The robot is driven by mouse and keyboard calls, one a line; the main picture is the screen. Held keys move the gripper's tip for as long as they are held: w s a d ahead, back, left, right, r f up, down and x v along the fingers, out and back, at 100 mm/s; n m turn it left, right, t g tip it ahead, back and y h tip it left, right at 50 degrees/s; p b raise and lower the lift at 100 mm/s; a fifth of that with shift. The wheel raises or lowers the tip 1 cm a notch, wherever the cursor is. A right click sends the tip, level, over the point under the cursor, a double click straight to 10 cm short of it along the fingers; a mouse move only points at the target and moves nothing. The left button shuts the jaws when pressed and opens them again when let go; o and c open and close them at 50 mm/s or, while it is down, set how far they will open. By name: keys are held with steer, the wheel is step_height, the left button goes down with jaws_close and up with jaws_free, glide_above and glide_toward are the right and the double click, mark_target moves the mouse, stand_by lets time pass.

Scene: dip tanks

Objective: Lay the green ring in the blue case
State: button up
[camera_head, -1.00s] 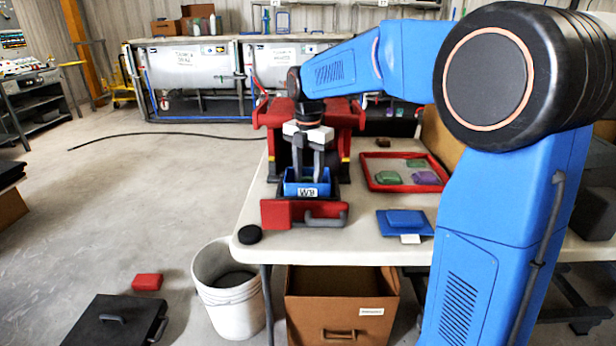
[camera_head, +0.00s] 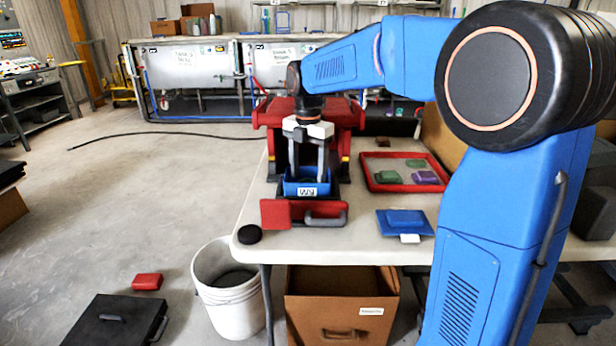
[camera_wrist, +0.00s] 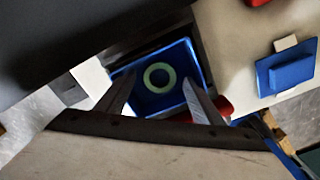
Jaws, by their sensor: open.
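The green ring (camera_wrist: 159,77) lies flat inside the blue case (camera_wrist: 147,107), near the middle of its floor, in the wrist view. In the head view the blue case (camera_head: 288,187), with a white label on its front, sits in the open drawer of the red unit (camera_head: 345,116); the ring is hidden there. My gripper (camera_head: 307,178) points down over the case with its fingers spread. In the wrist view my gripper (camera_wrist: 159,79) has one finger on each side of the ring, and nothing is held between them.
A blue lid-like piece (camera_head: 405,221) lies right of the drawer. A red tray (camera_head: 383,187) with green and purple pieces stands behind it. A black disc (camera_head: 249,234) is at the table's left edge. A white bucket (camera_head: 228,294) and cardboard box (camera_head: 340,311) stand below.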

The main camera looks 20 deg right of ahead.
step_height(320, 180, up, 11)
steer(key=s+d+f+m+t, duration=0.1)
steer(key=s+d+f+m, duration=0.1)
steer(key=s+m, duration=0.55)
steer(key=s+d+f+m+t, duration=0.1)
steer(key=s+d+f+m, duration=0.3)
steer(key=s, duration=0.6)
steer(key=s+f+m+t, duration=0.2)
steer(key=s+f+m, duration=1)
steer(key=s+m, duration=0.2)
steer(key=shift+s+d+t, duration=0.4)
steer(key=shift+s, duration=0.65)
